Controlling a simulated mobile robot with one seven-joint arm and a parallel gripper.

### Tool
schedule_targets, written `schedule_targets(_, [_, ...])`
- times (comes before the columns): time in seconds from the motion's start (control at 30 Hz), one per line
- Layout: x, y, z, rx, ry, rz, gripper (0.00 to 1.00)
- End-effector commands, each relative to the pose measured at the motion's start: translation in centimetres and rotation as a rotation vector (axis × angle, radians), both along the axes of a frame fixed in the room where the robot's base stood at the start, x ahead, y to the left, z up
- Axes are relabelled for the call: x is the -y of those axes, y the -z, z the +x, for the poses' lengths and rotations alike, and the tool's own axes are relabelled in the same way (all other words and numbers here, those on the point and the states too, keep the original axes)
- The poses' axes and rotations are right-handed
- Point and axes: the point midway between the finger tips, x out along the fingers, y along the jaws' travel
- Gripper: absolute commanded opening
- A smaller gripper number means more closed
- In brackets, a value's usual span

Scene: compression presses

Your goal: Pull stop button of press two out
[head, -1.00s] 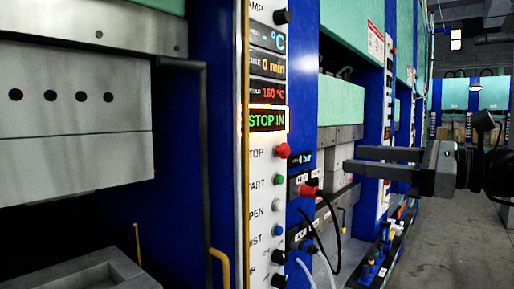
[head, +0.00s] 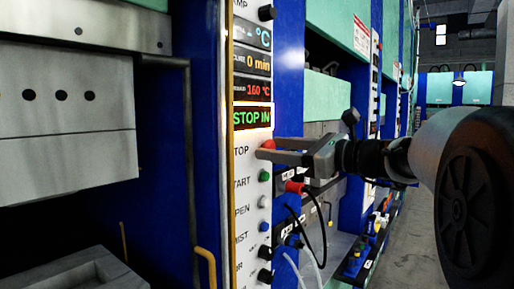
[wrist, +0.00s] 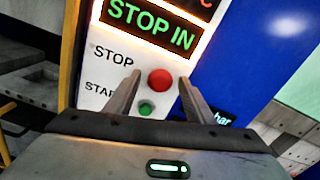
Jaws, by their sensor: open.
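The red stop button (head: 267,146) sits on the white control panel beside the "STOP" label. It also shows in the wrist view (wrist: 160,80), as a round red knob just beyond the fingertips. The lit display (head: 252,118) above it reads "STOP IN" in green. My gripper (head: 268,151) is open, its fingers pointing at the panel at the button's height. In the wrist view my gripper (wrist: 158,82) has one finger on each side of the button, lined up with it. I cannot tell whether the fingertips reach around the button.
A green start button (head: 264,175) lies just below, with several more buttons under it. A black knob (head: 267,13) tops the panel. A yellow edge strip runs along the panel's left.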

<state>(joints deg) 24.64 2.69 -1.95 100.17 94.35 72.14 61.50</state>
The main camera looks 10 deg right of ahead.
Motion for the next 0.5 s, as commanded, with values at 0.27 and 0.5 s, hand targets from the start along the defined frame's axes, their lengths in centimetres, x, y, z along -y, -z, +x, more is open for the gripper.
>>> schedule_targets(0.27, [-0.32, 0.02, 0.37, -0.001, 0.001, -0.001, 0.49])
schedule_targets(0.5, [-0.31, 0.02, 0.36, 0.0, 0.001, -0.001, 0.22])
